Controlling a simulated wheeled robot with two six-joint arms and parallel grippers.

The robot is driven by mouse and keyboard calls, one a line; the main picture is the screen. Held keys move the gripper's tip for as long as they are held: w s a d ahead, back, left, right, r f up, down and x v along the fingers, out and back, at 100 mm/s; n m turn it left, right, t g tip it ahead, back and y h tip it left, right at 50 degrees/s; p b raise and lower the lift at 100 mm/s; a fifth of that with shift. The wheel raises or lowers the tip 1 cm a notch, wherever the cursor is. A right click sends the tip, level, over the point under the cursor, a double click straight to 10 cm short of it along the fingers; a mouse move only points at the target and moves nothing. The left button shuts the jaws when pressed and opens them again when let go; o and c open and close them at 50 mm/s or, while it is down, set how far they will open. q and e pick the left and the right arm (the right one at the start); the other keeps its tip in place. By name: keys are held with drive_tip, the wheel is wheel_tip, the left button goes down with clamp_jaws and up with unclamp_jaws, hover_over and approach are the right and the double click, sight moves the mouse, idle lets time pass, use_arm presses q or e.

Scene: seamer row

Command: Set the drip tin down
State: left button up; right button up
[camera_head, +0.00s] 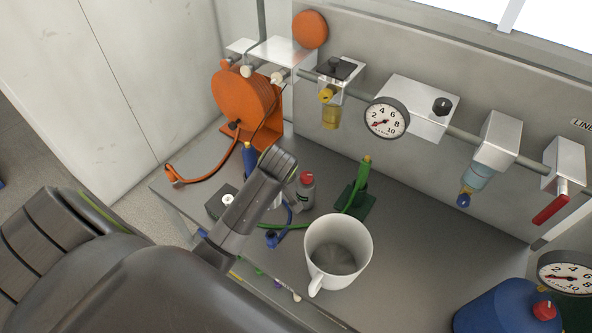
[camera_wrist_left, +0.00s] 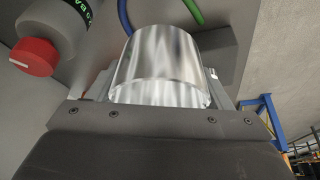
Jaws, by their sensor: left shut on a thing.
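The drip tin (camera_wrist_left: 160,62) is a shiny bare-metal cylinder, seen close up in the left wrist view. My left gripper (camera_wrist_left: 160,82) is shut on it, with a finger showing at each side. I cannot tell whether the tin touches the bench (camera_head: 420,250). My right gripper is not in view.
A grey bottle with a red cap (camera_head: 304,192) stands close to my left wrist; it also shows in the wrist view (camera_wrist_left: 62,38). A white mug (camera_head: 350,236), a green stand (camera_head: 356,200), hoses and an orange reel (camera_head: 243,100) are nearby.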

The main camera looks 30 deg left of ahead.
use_arm(q)
hover_over(268, 213)
drive_tip(key=d, duration=0.1)
drive_tip(key=f, duration=0.2)
drive_tip(key=s+f, duration=0.1)
drive_tip(key=f, duration=0.1)
drive_tip(key=shift+d+f+p, duration=0.15)
drive_tip(key=shift+f+p, duration=0.05)
drive_tip(key=shift+p, duration=0.1)
drive_tip(key=shift+w+f, duration=0.15)
drive_tip(key=shift+f, duration=0.2)
wheel_tip(268, 213, down, 4)
drive_tip(key=shift+r, duration=0.1)
drive_tip(key=shift+f, duration=0.4)
drive_tip(key=o, duration=0.6)
drive_tip(key=shift+f, duration=0.1)
drive_tip(key=o, duration=0.4)
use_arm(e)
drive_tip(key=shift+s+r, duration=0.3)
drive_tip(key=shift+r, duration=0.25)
use_arm(q)
drive_tip(key=shift+o, duration=0.2)
